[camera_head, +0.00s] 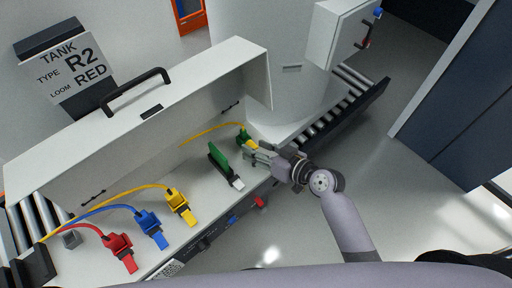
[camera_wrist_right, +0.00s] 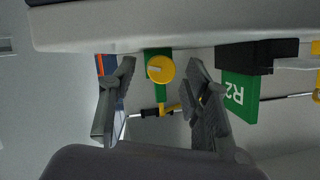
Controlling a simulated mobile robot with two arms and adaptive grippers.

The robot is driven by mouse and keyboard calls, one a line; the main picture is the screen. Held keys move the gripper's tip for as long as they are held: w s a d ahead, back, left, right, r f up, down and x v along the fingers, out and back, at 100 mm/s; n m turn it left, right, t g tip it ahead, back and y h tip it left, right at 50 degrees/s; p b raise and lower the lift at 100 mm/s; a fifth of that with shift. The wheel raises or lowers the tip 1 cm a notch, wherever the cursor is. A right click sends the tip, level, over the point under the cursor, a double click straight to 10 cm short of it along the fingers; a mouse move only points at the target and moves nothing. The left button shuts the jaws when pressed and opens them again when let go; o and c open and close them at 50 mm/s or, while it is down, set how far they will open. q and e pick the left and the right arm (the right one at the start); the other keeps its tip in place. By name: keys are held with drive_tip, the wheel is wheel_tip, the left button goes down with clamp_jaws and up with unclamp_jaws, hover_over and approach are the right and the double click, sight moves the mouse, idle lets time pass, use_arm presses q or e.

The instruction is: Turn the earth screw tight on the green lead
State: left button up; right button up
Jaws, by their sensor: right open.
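The earth screw is a round yellow knob (camera_wrist_right: 160,68) on a green terminal in the right wrist view. It shows between the spread fingers of my right gripper (camera_wrist_right: 161,64), near the tips; I cannot tell whether they touch it. In the head view the green terminal (camera_head: 243,134) sits at the far end of the white unit, with a yellow-green lead (camera_head: 208,127) running to it. My right gripper (camera_head: 252,150) is open just in front of it and partly hides it. My left gripper is not in view.
A green R2 tag (camera_head: 218,154) stands close beside the gripper. Yellow (camera_head: 178,204), blue (camera_head: 149,226) and red (camera_head: 118,247) connectors line the near left. The raised white cover (camera_head: 150,113) stands behind. Rollers (camera_head: 350,85) and open floor lie to the right.

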drive_tip(key=v, duration=1.1)
drive_tip(key=shift+f, duration=0.1)
